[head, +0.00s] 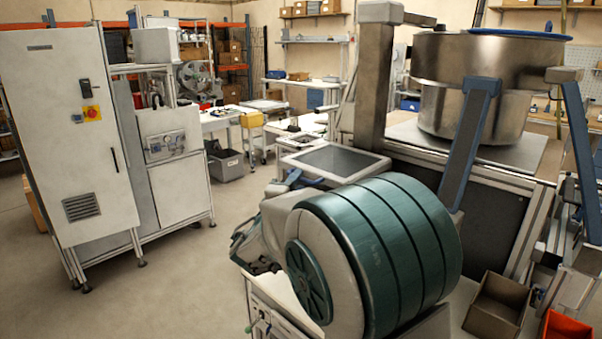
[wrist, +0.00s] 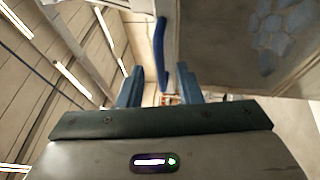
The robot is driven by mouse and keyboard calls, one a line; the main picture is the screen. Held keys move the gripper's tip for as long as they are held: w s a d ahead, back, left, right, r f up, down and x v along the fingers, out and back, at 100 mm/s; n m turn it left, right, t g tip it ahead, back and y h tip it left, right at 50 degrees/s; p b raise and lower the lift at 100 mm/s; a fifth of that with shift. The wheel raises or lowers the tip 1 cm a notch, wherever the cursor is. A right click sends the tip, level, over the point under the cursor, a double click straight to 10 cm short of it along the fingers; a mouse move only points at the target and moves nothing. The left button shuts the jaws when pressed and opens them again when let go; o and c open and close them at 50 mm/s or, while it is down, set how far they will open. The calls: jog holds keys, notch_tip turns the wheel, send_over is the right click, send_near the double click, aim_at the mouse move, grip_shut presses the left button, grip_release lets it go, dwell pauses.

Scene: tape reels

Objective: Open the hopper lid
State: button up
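The hopper lid (head: 345,160) appears to be the dark panel in a pale frame, lying shut on the box at centre. In the wrist view, a grey panel with bluish patches (wrist: 245,45) fills the upper right, probably the lid or hopper seen close up. A curved blue handle (wrist: 160,45) runs along its left edge. My gripper (wrist: 159,85) has its two blue fingers apart, one on each side of the handle's lower end in the picture. I cannot tell whether they touch it. In the head view, blue parts at the box's near-left corner are partly hidden by my arm.
A metal bowl (head: 490,60) with a blue rim stands behind at upper right, beside a thick grey post (head: 376,75). Open bins (head: 497,305) sit at lower right. A white cabinet (head: 70,130) stands at left. The floor between is clear.

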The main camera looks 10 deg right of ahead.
aim_at(302, 178)
jog(key=shift+p+x, duration=0.35)
jog(key=shift+x, duration=1.25)
